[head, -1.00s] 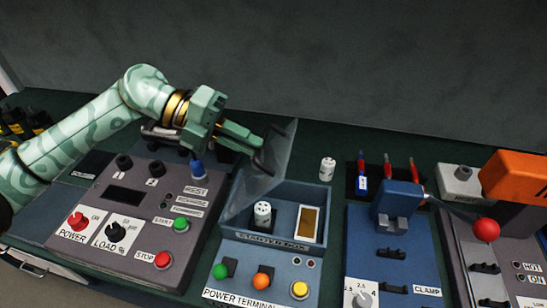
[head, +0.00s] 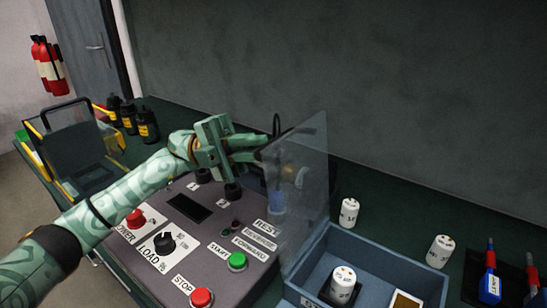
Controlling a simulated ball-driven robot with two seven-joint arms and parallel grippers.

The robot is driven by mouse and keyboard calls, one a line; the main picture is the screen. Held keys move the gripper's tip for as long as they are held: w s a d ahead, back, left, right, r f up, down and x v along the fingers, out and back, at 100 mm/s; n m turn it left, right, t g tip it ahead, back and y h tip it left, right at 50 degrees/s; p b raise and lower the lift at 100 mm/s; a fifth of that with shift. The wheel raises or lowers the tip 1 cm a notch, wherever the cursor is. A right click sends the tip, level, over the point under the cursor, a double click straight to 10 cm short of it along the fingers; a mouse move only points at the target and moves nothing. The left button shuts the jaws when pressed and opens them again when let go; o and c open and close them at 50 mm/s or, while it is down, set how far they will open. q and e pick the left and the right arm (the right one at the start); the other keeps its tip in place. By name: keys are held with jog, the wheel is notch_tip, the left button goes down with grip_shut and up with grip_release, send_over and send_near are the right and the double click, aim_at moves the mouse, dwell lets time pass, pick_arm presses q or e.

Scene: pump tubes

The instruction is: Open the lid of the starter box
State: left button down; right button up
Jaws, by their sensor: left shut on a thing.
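The starter box (head: 416,238) is a blue-grey open box at the lower right. Its clear lid (head: 308,195) stands raised along the box's left side, steeply upright. My right gripper is out of view.
A control panel (head: 185,235) with knobs and buttons lies under my left arm. Two white starters (head: 349,212) (head: 440,251) stand behind the box. Dark bottles (head: 148,127) and a yellow-edged carrier (head: 75,150) are at the back left.

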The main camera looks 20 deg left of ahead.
pick_arm(q)
jog(key=shift+w+a+f+h+b, duration=0.1)
jog(key=shift+a+f+h+b, duration=0.2)
jog(key=shift+a+f, duration=0.1)
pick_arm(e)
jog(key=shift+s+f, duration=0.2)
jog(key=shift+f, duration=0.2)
pick_arm(q)
jog(key=shift+r, duration=0.1)
